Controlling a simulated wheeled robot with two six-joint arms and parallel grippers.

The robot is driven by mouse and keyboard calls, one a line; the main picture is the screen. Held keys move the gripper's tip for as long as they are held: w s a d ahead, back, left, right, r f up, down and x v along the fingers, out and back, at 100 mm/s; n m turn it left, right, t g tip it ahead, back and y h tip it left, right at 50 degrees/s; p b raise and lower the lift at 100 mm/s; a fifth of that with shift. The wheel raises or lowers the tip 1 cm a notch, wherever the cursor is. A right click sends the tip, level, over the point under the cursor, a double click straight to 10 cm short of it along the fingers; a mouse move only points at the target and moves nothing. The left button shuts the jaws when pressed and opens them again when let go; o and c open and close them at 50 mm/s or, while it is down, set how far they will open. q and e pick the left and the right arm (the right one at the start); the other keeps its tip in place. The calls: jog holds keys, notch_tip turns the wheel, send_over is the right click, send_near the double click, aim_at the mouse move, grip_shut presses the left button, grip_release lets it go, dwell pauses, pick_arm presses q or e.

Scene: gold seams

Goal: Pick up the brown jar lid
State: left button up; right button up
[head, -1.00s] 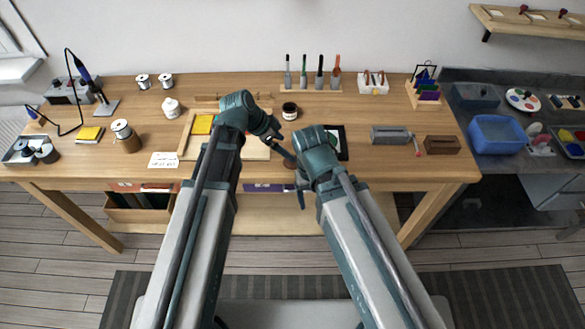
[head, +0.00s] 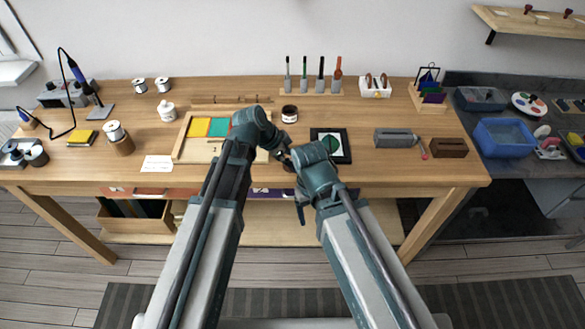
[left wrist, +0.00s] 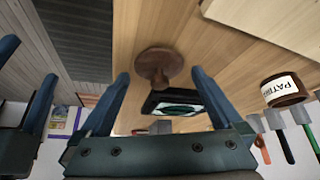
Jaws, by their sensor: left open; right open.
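The brown jar lid (left wrist: 158,65), a round disc with a knob, lies on the wooden table. In the left wrist view it is ahead of and between the open fingers of my left gripper (left wrist: 160,98), with no finger seen touching it. In the head view the lid is mostly hidden behind my arms. My left gripper (head: 284,156) is small and partly covered there. My right gripper (head: 300,207) is open and empty at the table's front edge. A dark brown jar (head: 289,114) with a white label stands farther back; it also shows in the left wrist view (left wrist: 284,90).
A wooden tray with yellow and teal tiles (head: 180,150) is on the left. A grey tool (head: 393,138) and a brown block (head: 449,148) lie farther right. A rack of upright tools (head: 311,91) stands behind.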

aim_at(292, 159)
pick_arm(q)
jog(key=shift+c, duration=0.2)
pick_arm(e)
jog(key=shift+r, duration=0.1)
pick_arm(q)
jog(key=c, duration=1.3)
jog(key=shift+r, duration=0.1)
notch_tip(292, 159, up, 10)
jog(key=p, duration=1)
pick_arm(e)
notch_tip(292, 159, up, 10)
